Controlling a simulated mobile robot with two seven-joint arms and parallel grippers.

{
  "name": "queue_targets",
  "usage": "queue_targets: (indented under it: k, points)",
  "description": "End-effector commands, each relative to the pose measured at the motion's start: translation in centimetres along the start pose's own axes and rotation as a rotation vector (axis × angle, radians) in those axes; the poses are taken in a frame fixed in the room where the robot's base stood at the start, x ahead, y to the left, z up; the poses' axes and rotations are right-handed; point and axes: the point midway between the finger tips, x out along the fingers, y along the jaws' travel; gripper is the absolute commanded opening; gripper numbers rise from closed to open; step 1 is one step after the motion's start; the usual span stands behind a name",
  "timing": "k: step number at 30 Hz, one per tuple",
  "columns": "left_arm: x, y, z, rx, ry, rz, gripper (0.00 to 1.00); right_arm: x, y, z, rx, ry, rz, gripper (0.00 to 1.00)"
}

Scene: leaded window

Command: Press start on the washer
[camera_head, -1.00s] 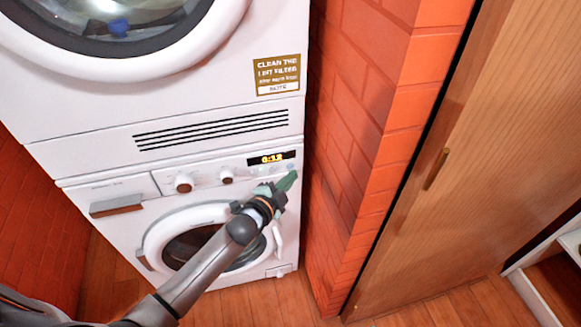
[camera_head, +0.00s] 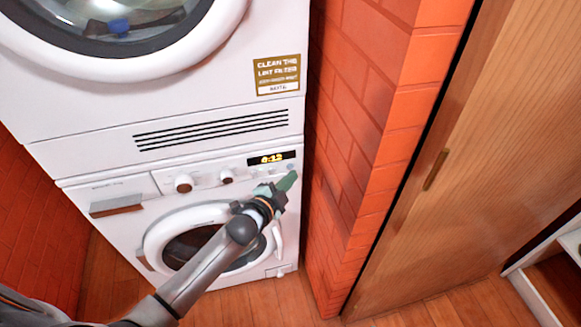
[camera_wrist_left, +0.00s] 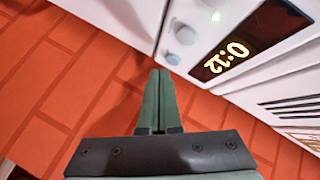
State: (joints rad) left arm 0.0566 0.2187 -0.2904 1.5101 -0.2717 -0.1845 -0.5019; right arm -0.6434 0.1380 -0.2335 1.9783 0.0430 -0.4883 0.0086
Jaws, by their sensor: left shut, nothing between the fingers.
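The white washer (camera_head: 110,236) is the lower machine of the stack in the head view, with a round door (camera_head: 200,250) that is closed. Its lit display (camera_head: 271,158) also shows in the left wrist view (camera_wrist_left: 226,60), reading 0:12. My left gripper (camera_head: 290,177) is shut and empty at the panel's right end. Its fingertips (camera_wrist_left: 160,72) appear very close to the grey-blue button; I cannot tell if they touch. My right gripper is out of view.
A second machine (camera_head: 85,95) with a round door stands on top of the washer. An orange brick wall (camera_head: 350,120) rises close to the right of the panel. A wooden door (camera_head: 450,180) is further right. The wooden floor (camera_head: 440,300) in front is clear.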

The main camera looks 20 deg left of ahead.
Motion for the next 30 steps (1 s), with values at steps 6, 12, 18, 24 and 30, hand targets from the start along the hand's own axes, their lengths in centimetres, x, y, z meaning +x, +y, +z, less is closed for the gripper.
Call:
queue_targets:
  k: [6, 12, 18, 24, 30]
  points:
    - [0.0, 0.0, 0.0, 0.0, 0.0, 0.0, 0.0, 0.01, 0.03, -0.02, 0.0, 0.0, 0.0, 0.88]
    - [0.0, -0.01, 0.0, 0.0, 0.0, 0.0, 0.0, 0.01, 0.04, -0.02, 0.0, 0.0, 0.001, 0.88]
    - [0.2, -0.2, 0.11, 0.001, 0.001, -0.001, 0.0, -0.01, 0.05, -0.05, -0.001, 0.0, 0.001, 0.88]
    - [0.63, -0.46, 0.43, 0.0, 0.001, 0.0, 0.0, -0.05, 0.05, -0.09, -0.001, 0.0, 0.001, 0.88]
    - [0.64, -0.46, 0.45, 0.0, 0.001, 0.0, 0.0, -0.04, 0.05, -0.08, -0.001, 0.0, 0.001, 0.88]
